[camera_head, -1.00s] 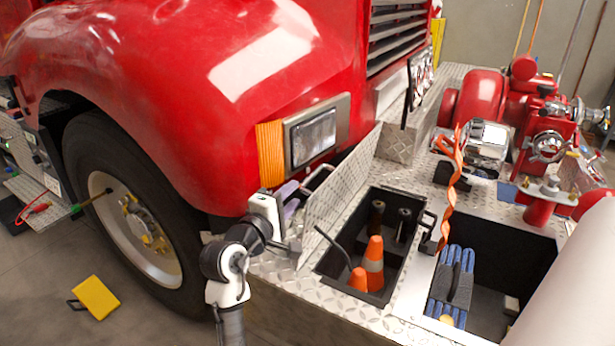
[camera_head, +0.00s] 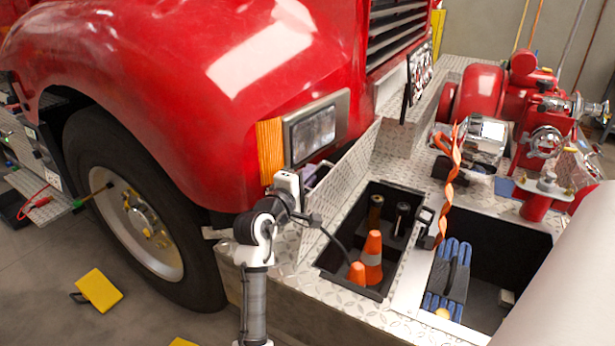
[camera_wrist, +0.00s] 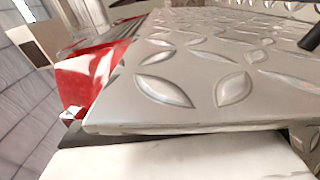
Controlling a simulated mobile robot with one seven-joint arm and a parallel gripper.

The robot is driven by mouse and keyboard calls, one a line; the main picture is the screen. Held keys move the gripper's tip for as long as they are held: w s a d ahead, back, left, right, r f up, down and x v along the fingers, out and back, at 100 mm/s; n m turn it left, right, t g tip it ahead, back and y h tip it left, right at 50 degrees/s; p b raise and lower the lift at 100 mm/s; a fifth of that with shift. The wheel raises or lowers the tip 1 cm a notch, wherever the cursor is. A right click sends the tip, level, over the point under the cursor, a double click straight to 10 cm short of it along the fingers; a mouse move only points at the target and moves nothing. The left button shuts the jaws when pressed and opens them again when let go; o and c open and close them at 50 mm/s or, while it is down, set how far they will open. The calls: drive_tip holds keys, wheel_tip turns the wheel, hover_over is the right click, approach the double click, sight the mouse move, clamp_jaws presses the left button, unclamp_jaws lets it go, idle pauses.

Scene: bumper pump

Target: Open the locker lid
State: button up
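The locker lid (camera_head: 343,183) is a diamond-plate panel standing raised along the left side of the open locker (camera_head: 388,283). In the wrist view, diamond plate (camera_wrist: 205,85) fills much of the picture at close range and seems to be the lid. My gripper (camera_head: 313,219) is at the lid's lower front end, left of the opening. It overlaps the lid in the head view, and I cannot tell whether they touch. Its fingers are too small to read there and not clear in the wrist view.
The locker holds orange cones (camera_head: 372,258) and dark cylinders. A second bin (camera_head: 505,255) with blue items lies to its right. The red truck body (camera_head: 200,120) and headlight (camera_head: 313,133) rise close behind my arm. A yellow block (camera_head: 99,290) lies on the floor.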

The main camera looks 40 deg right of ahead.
clamp_jaws()
drive_tip(key=s+d+m, duration=0.2)
drive_tip(key=s+m, duration=0.1)
drive_tip(key=s, duration=0.3)
drive_tip(key=shift+s+d+f+p, duration=0.15)
drive_tip(key=shift+d+f+p, duration=0.15)
drive_tip(key=shift+p, duration=0.05)
drive_tip(key=shift+o, duration=2.4)
unclamp_jaws()
